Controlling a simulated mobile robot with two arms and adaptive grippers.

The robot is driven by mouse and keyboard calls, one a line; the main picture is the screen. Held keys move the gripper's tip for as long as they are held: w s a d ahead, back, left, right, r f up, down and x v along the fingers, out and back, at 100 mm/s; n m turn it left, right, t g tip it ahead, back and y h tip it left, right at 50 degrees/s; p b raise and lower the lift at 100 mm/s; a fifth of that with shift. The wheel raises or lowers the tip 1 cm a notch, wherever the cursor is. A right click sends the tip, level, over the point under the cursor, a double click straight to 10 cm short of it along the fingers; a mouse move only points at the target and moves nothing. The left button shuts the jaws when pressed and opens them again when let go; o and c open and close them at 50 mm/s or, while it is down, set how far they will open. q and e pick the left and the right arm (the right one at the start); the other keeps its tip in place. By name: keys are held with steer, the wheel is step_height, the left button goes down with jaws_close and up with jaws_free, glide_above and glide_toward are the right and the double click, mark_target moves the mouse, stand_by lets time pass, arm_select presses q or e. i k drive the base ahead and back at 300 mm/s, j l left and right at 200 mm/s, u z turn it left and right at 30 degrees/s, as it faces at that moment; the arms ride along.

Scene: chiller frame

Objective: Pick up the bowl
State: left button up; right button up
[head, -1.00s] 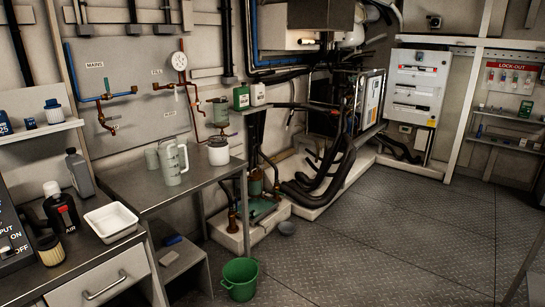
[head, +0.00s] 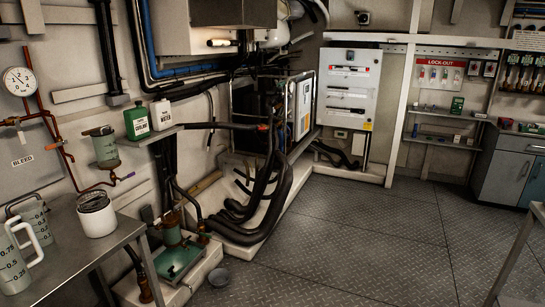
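A small grey bowl (head: 219,277) sits on the dark metal floor in the head view, low and left of centre. It is just right of the pale plinth that carries a green pump unit (head: 180,262). It looks upright and apart from the plinth. Neither of my grippers shows in this view.
A metal table (head: 75,258) at the left holds measuring jugs (head: 17,258) and a white tub (head: 96,214). Black hoses (head: 262,205) run along the raised plinth behind the bowl. The chequered floor (head: 350,245) right of the bowl is clear. A table edge (head: 519,250) shows at right.

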mark_target(219, 278)
steer(key=i+z, duration=0.3)
steer(key=i, duration=1.8)
steer(key=i+u, duration=0.8)
steer(key=i+l+u, duration=0.15)
steer(key=i+u, duration=0.3)
steer(key=k, duration=0.1)
